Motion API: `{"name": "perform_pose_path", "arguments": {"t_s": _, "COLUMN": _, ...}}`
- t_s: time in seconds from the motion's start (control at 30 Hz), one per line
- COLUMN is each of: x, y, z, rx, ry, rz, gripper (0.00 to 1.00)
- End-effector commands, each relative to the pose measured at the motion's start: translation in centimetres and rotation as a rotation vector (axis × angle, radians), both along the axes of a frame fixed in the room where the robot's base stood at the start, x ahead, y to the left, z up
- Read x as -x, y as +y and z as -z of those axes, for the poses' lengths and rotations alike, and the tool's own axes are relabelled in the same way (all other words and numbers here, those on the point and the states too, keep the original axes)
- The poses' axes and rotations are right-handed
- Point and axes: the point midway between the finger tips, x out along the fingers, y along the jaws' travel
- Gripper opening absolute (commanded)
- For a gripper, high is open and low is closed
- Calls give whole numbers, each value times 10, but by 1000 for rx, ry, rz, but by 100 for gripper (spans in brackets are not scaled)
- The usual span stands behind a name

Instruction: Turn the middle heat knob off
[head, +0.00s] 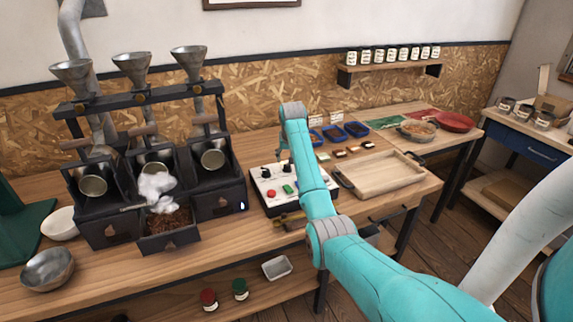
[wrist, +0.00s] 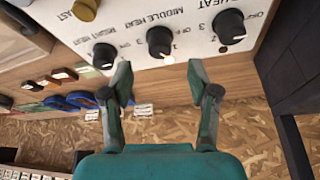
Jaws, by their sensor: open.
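The control box (head: 259,202) sits on the bench, partly hidden behind my arm. In the wrist view its panel appears upside down. The middle heat knob (wrist: 160,40) is black, under the "MIDDLE HEAT" label, with a pale mark at its lower right edge. A small bright spot is just below it; I cannot tell its exact setting. The right heat knob (wrist: 104,56) is to its left and another heat knob (wrist: 229,27) to its right. My gripper (wrist: 160,72) is open and empty, its fingertips spread just below the middle knob, apparently not touching it.
Left of the box stand three roasters with funnels; white smoke (head: 157,187) rises at the middle one, above an open drawer of brown beans (head: 168,222). A wooden tray (head: 382,178) and blue dishes (head: 356,129) lie to the right.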

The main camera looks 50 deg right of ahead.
Motion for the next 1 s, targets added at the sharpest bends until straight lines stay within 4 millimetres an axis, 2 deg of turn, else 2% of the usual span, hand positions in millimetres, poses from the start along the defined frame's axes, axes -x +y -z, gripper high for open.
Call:
{"name": "perform_pose_path", "arguments": {"t_s": 0.1, "x": -5, "y": -6, "z": 19, "rx": -1, "ry": 1, "rz": 0, "gripper": 60}}
{"name": "perform_pose_path", "arguments": {"t_s": 0.3, "x": -12, "y": -12, "z": 40, "rx": -1, "ry": 1, "rz": 0, "gripper": 60}}
{"name": "perform_pose_path", "arguments": {"t_s": 0.73, "x": -14, "y": -15, "z": 48, "rx": 1, "ry": -1, "rz": 0, "gripper": 60}}
{"name": "perform_pose_path", "arguments": {"t_s": 0.97, "x": -14, "y": -15, "z": 48, "rx": 1, "ry": -1, "rz": 0, "gripper": 3}}
{"name": "perform_pose_path", "arguments": {"t_s": 1.0, "x": -14, "y": -15, "z": 48, "rx": 1, "ry": -1, "rz": 0, "gripper": 0}}
